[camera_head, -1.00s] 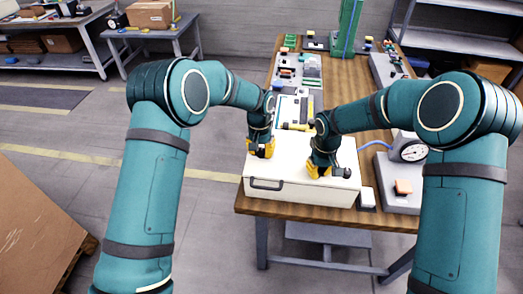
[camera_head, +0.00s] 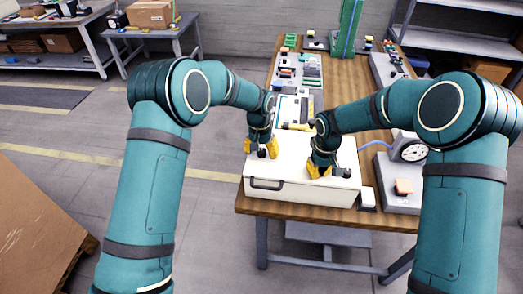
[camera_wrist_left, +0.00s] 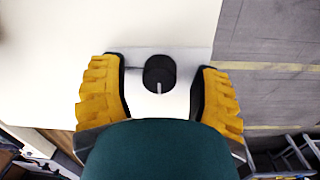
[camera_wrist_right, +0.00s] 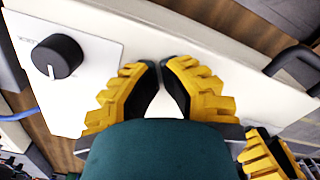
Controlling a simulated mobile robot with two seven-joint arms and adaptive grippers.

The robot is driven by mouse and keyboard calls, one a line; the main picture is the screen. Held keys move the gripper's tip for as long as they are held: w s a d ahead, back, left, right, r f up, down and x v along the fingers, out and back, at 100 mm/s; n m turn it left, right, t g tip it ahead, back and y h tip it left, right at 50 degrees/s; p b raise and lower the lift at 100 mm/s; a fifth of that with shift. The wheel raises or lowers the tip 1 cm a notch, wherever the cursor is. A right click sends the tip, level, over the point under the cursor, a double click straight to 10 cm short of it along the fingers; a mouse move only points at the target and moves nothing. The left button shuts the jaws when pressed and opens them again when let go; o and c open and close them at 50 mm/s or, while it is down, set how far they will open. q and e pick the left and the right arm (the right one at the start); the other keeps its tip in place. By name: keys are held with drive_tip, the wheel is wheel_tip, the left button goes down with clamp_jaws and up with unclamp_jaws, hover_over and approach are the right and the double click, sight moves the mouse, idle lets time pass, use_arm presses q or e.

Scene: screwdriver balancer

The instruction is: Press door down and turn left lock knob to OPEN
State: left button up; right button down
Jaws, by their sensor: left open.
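The door is the white lid (camera_head: 292,160) of a low box on the bench. The black left lock knob (camera_wrist_left: 159,73) sits on a pale plate, its white pointer mark toward the bottom of the left wrist view. My left gripper (camera_head: 261,150) is open, with one yellow finger on each side of this knob; I see gaps at both sides. My right gripper (camera_wrist_right: 160,66) has its fingertips together, low at the white surface; contact is hard to tell. The right lock knob (camera_wrist_right: 57,55) is beside it, and also shows in the head view (camera_head: 342,172).
A black handle (camera_head: 266,184) is on the box's front. A pressure gauge (camera_head: 412,151) and a grey unit with an orange block (camera_head: 403,187) stand to the right. Behind the box are a tray of parts (camera_head: 298,68) and a green stand (camera_head: 348,28).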

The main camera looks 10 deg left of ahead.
drive_tip(key=shift+f, duration=0.1)
use_arm(q)
wheel_tip(320, 180, up, 12)
drive_tip(key=shift+a, duration=0.3)
idle(0.3)
use_arm(e)
drive_tip(key=shift+r+p, duration=2.1)
drive_tip(key=shift+r, duration=1.55)
use_arm(q)
wheel_tip(320, 180, up, 4)
drive_tip(key=shift+w, duration=0.1)
use_arm(e)
drive_tip(key=shift+f, duration=0.1)
